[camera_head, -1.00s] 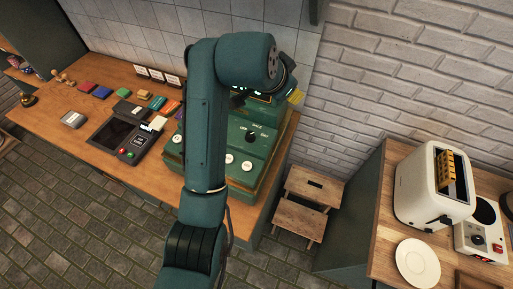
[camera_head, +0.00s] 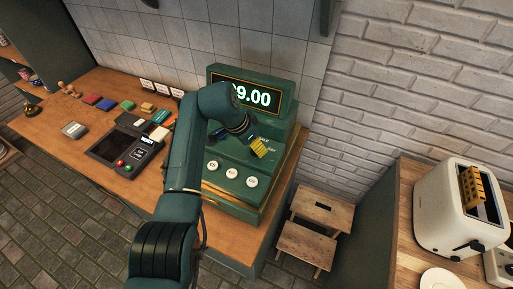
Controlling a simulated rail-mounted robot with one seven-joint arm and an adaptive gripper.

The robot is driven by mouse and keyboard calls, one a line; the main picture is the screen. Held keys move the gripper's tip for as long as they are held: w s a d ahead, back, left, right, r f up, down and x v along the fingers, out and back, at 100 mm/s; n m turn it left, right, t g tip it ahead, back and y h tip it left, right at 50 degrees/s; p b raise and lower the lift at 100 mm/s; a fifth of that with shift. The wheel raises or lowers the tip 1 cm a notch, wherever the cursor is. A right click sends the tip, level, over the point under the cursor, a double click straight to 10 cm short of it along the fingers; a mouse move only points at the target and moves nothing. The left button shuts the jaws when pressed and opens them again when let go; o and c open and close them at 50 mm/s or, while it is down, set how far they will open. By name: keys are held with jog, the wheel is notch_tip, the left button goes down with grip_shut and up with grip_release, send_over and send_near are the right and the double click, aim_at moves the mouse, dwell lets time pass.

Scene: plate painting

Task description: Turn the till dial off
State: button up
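The green till (camera_head: 283,133) stands at the right end of the long wooden counter. Its lit display (camera_head: 262,99) reads "9.00" at the end, with my arm covering its left part. Three round white buttons (camera_head: 231,173) sit on its lower front. My gripper (camera_head: 258,148), with a yellow ribbed end, is over the sloped panel among small white dial labels. The black dial knob is hidden behind my gripper, so its setting and any contact cannot be told. Whether the fingers are open or shut does not show clearly.
A dark card terminal (camera_head: 125,145) with red and green buttons stands left of the till. Several small coloured blocks lie behind it. A wooden step stool (camera_head: 313,228) stands right of the counter. A white toaster (camera_head: 452,215) and a plate (camera_head: 441,280) are on another counter.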

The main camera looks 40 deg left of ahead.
jog(key=shift+x, duration=1.5)
grip_shut()
